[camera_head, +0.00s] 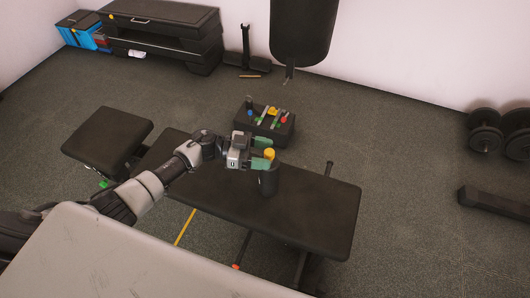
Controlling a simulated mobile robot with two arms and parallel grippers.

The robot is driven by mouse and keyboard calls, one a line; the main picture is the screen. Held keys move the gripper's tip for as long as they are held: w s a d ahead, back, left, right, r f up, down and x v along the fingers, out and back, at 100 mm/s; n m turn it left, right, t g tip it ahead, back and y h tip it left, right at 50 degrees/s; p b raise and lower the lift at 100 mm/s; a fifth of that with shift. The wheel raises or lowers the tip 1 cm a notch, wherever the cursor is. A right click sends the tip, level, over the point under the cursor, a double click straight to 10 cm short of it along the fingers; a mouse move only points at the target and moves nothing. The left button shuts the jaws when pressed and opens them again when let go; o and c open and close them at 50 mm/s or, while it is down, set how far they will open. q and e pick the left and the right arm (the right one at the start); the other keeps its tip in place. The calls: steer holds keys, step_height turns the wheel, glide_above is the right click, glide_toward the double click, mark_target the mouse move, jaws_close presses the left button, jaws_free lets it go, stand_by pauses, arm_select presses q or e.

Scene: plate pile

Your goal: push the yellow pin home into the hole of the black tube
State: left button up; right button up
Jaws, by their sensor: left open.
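The black tube (268,182) stands upright on the black padded bench (325,213). The yellow pin (269,154) shows at the top of the tube; how deep it sits in the hole I cannot tell. My left gripper (264,153) reaches in from the left and is open. Its green fingertips are at the pin, one on the far side and one on the near side. Whether they touch the pin is too small to tell. My right gripper is not in view.
A black box (284,134) with coloured tools or parts stands behind the gripper. The padded seat end (108,136) is at the left. A punching bag (303,30) hangs behind, and dumbbells (486,131) lie at the right. The bench top right of the tube is clear.

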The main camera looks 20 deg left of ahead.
arm_select(q)
steer(key=f+v, duration=0.1)
steer(key=v, duration=0.9)
steer(key=shift+a+r, duration=0.2)
steer(key=shift+r, duration=0.35)
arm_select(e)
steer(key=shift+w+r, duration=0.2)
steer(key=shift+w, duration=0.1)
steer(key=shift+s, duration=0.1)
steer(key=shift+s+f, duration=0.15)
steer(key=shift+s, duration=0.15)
